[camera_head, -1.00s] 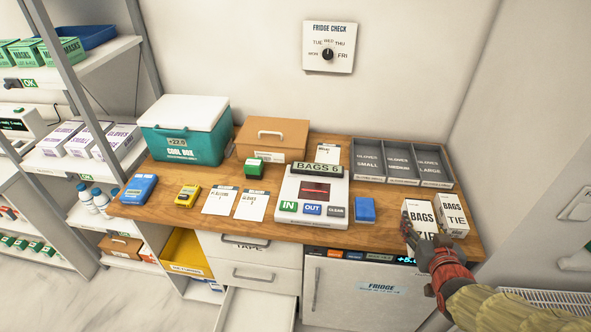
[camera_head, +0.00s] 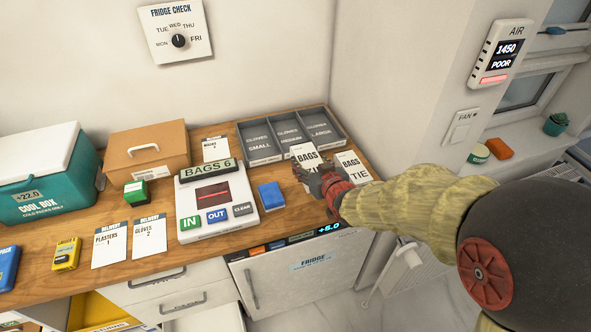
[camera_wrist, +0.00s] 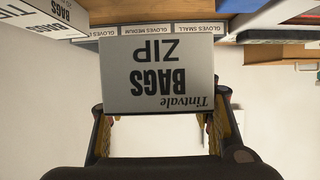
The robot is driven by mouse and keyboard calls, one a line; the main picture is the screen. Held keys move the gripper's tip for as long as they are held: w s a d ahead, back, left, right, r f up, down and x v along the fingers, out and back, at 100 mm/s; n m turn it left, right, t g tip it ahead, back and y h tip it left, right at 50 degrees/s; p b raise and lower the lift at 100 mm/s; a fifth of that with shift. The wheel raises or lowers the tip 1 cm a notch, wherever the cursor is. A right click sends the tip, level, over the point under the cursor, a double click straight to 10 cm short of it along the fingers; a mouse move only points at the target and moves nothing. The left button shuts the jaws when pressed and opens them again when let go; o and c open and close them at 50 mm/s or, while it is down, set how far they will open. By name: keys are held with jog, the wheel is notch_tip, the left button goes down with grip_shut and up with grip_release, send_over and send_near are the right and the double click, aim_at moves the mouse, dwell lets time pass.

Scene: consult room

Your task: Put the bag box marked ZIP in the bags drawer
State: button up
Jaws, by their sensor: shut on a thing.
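The white bag box marked ZIP (camera_wrist: 158,75) fills the middle of the wrist view, its lettering upside down. My gripper (camera_wrist: 157,112) is shut on it, one finger at each side. In the head view the same ZIP box (camera_head: 305,153) is at the right end of the wooden counter, in my gripper (camera_head: 312,176), and looks raised. Its lower part is hidden by the gripper. An open white drawer (camera_head: 207,319) under the counter shows at the bottom edge, mostly cut off. Its label is not visible.
The white TIE bag box (camera_head: 351,166) stands just right of the ZIP box. The grey glove tray (camera_head: 262,147) is behind. The fridge (camera_head: 300,278) is below the counter.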

aim_at(305, 159)
jog(key=b+x, duration=0.1)
jog(key=x, duration=0.3)
jog(key=shift+w+f, duration=0.2)
jog(key=w+f, duration=0.1)
jog(key=w+f+b, duration=0.1)
jog(key=f, duration=0.1)
jog(key=w+f, duration=0.1)
jog(key=w, duration=0.1)
jog(key=shift+a+f, duration=0.35)
jog(key=shift+f, duration=0.05)
jog(key=shift+w+a+f+b, duration=0.15)
jog(key=shift+f+b, duration=0.65)
jog(key=shift+f, duration=0.95)
jog(key=shift+f, duration=0.1)
jog(key=o, duration=0.8)
jog(key=shift+f, duration=0.15)
jog(key=o, duration=0.5)
jog(key=shift+r, duration=0.35)
jog(key=p+v, duration=0.1)
jog(key=v, duration=0.5)
jog(key=p+v, duration=0.1)
jog(key=v, duration=0.5)
jog(key=shift+f+p, duration=0.25)
jog(key=shift+p, duration=0.15)
